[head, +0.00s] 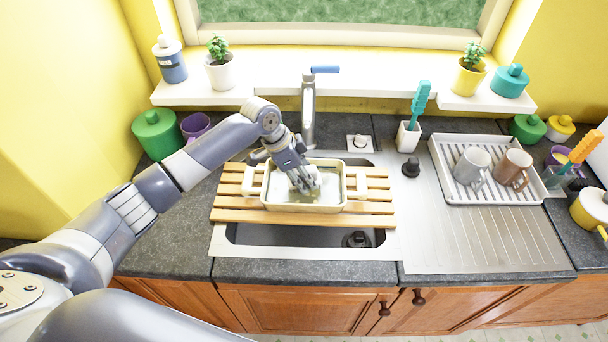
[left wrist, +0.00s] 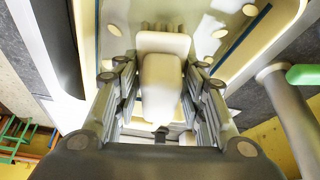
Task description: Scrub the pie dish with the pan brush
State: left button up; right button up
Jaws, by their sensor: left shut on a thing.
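The pie dish (head: 330,205) is a cream rectangular dish with side handles. It sits on a slatted wooden rack (head: 232,200) laid across the sink. My left gripper (head: 304,186) reaches down inside the dish and is shut on the pan brush. In the left wrist view the brush (left wrist: 162,75) shows as a pale cream block between the fingers. Its bristle end is hidden, so I cannot tell whether it touches the dish floor. Several pale round spots show around the brush in that view. My right gripper is not in view.
The tap (head: 308,110) stands just behind the dish. A teal brush (head: 418,105) stands in a white cup to the right. A drying tray (head: 490,192) holds two mugs further right. The steel drainboard (head: 490,240) in front of the tray is clear.

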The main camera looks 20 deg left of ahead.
aim_at(288, 178)
pick_arm(q)
jog(key=shift+r+p, duration=0.1)
jog(key=shift+p, duration=0.25)
jog(key=shift+a, duration=0.15)
jog(key=shift+s+a+p, duration=0.3)
jog(key=shift+a+p, duration=0.05)
jog(key=shift+a, duration=0.6)
jog(key=shift+s+a+p, duration=0.25)
jog(key=shift+a+p, duration=0.05)
jog(key=shift+a, duration=0.65)
jog(key=shift+f+b, duration=0.55)
jog(key=shift+f, duration=0.45)
jog(key=shift+d, duration=0.1)
jog(key=shift+w+d, duration=0.2)
jog(key=shift+d, duration=0.35)
jog(key=shift+w+d, duration=0.15)
jog(key=shift+d, duration=0.4)
jog(key=shift+w+d, duration=0.25)
jog(key=shift+d, duration=0.6)
